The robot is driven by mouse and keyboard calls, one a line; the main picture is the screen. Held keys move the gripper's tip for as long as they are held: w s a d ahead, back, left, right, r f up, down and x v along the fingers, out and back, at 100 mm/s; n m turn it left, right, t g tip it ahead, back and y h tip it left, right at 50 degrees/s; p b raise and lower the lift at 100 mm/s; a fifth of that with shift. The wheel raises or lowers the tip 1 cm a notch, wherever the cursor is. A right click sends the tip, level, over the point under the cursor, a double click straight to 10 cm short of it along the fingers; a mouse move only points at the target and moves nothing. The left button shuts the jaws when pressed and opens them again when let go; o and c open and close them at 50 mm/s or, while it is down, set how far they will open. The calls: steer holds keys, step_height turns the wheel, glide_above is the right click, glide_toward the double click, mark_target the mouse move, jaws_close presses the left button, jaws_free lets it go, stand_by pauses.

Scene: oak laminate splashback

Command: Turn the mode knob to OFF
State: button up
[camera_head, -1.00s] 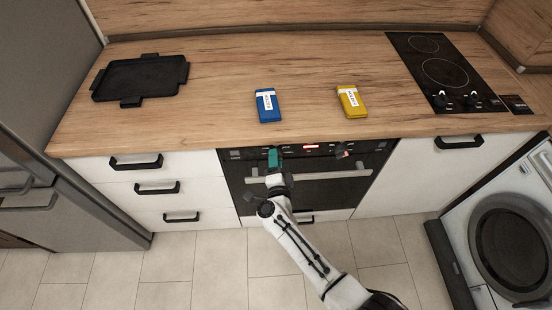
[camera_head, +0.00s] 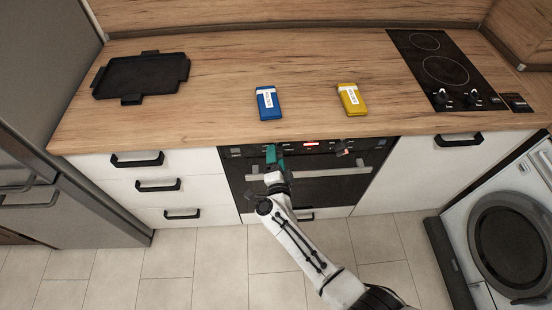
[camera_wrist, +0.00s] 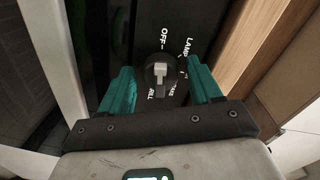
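The mode knob (camera_wrist: 159,71) is a dark round dial with a pale grip bar on the oven's black control panel. Printed labels surround it: OFF (camera_wrist: 165,38), LAMP (camera_wrist: 187,46) and others partly hidden. The grip bar's pale stem points away from the OFF label, toward the gripper side; its exact setting is hard to tell. My gripper (camera_wrist: 160,88) has two teal fingers, open, one on each side of the knob, with visible gaps. In the head view my gripper (camera_head: 275,155) is at the left part of the oven panel and hides the knob.
The oven handle (camera_head: 335,172) runs just below the panel. The wooden countertop (camera_head: 215,85) overhangs it. On top are a blue box (camera_head: 266,105), a yellow box (camera_head: 351,101), a black tray (camera_head: 140,76) and a hob (camera_head: 440,68). A second oven knob (camera_head: 342,149) is to the right.

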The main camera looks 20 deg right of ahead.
steer(key=shift+o, duration=0.2)
steer(key=p+v, duration=0.1)
steer(key=v, duration=0.9)
steer(key=shift+s, duration=0.4)
steer(key=shift+a, duration=0.1)
steer(key=s+a+r+n+g+y, duration=0.4)
steer(key=a+n+y, duration=0.2)
steer(key=n+y, duration=0.7)
steer(key=s+d+r+n+g+h, duration=0.1)
steer(key=s+d+g+h, duration=0.2)
steer(key=s+d+g, duration=0.2)
steer(key=s+d+n+g+h+b, duration=0.1)
steer(key=s+d+g+h, duration=0.3)
steer(key=s+d, duration=0.8)
steer(key=s+n+g, duration=0.1)
steer(key=s+g, duration=0.1)
steer(key=s, duration=0.5)
steer(key=shift+s+d+r+h, duration=0.2)
steer(key=shift+d+r+h, duration=0.1)
steer(key=shift+r, duration=0.05)
